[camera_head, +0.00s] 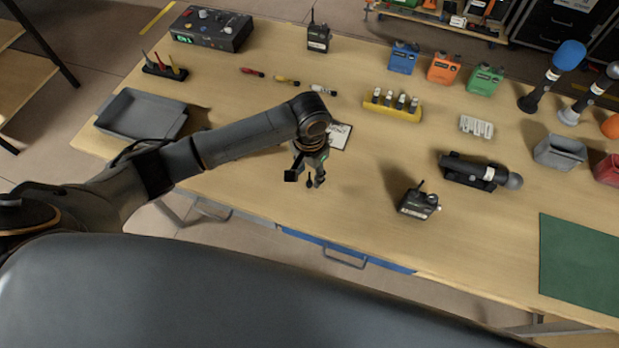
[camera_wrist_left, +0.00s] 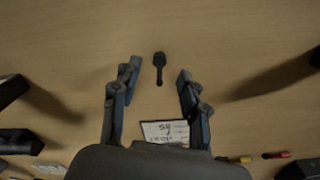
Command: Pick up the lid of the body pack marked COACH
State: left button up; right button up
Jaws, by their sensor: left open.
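A black body pack with a short antenna and a pale label (camera_head: 418,204) stands on the table near the front, right of my left gripper. I cannot read its label, and its lid is not clearly distinguishable. A second dark pack with an antenna (camera_head: 318,38) stands at the back; its marking is also too small to read. My left gripper (camera_head: 306,180) is open, pointing down over bare table; its fingers (camera_wrist_left: 155,80) are apart in the wrist view. A small dark paddle-shaped thing (camera_wrist_left: 159,68) shows between the fingertips; I cannot tell what it is. My right gripper is not in view.
A white card (camera_head: 340,136) lies just behind my left gripper. A microphone in a cradle (camera_head: 480,172) lies right of the front pack. A yellow battery holder (camera_head: 392,110), coloured packs (camera_head: 445,69) and a grey tray (camera_head: 140,114) stand farther off. A green mat (camera_head: 580,265) covers the right front.

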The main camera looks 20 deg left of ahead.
aim_at(309, 182)
pick_arm(q)
jog(key=shift+s+f, duration=0.1)
jog(key=shift+f, duration=1.4)
jog(key=c, duration=0.9)
jog(key=shift+r, duration=0.15)
